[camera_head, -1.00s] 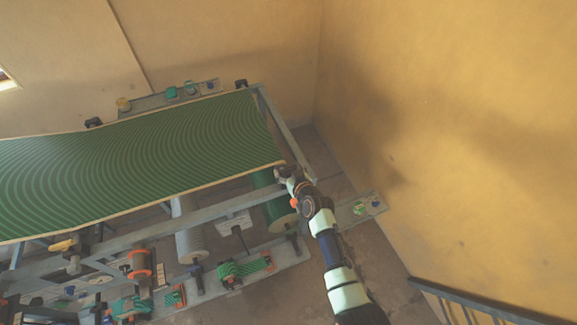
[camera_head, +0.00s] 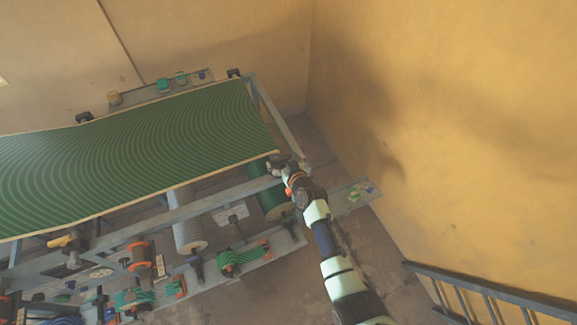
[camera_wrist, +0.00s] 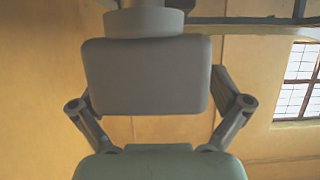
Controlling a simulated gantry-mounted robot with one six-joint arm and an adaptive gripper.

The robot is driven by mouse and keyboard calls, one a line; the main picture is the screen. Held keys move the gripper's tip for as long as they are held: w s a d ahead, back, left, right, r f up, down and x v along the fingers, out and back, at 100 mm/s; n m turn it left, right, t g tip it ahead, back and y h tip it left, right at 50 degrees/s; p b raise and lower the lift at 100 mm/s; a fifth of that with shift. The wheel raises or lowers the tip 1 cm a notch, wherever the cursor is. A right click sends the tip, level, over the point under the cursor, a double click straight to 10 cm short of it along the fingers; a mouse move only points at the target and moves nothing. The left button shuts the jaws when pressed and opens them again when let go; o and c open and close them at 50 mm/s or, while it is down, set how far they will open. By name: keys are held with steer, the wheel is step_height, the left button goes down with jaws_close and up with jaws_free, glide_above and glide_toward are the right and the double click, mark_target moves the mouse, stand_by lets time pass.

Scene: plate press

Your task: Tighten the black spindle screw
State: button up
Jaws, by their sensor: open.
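My gripper (camera_head: 284,164) is at the near right corner of the press frame, by the end of the green striped plate (camera_head: 150,133). It hides most of what is at that corner. In the wrist view its open jaws (camera_wrist: 162,112) stand left and right of a large smooth grey block (camera_wrist: 145,76) with a round collar above it. This block looks like part of the spindle screw, but I cannot tell for sure. Whether the jaws touch it is unclear. Other black fittings show at the far frame corner (camera_head: 234,73) and the far edge (camera_head: 84,117).
The grey press frame (camera_head: 268,104) runs around the plate. Below are rollers (camera_head: 186,225) and a lower shelf (camera_head: 210,277) with coloured parts. A yellow wall (camera_head: 450,130) rises on the right, with a dark railing (camera_head: 490,288) at lower right.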

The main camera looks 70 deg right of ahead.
steer(key=v, duration=1.1)
steer(key=shift+a, duration=0.15)
steer(key=w+a+r+n+t+y+p, duration=0.1)
steer(key=w+a+r+n+y+p, duration=0.1)
steer(key=w+a+r, duration=0.6)
steer(key=w+a+r+n+t+y+p, duration=0.1)
steer(key=w+a+r+n+y+p, duration=0.15)
steer(key=a+r, duration=0.5)
steer(key=a+r+n+y+p, duration=0.1)
steer(key=a+r, duration=0.3)
steer(key=a, duration=0.5)
steer(key=s+a+r+n+y+p, duration=0.1)
steer(key=a+r+y, duration=0.1)
steer(key=a+r, duration=0.3)
steer(key=s+a+r+n+y+p, duration=0.1)
steer(key=a+r, duration=0.3)
steer(key=a, duration=0.8)
steer(key=shift+a+r+n+t+y+p, duration=0.3)
steer(key=shift+n+t+y, duration=0.1)
steer(key=shift+n, duration=0.15)
steer(key=shift+s, duration=0.15)
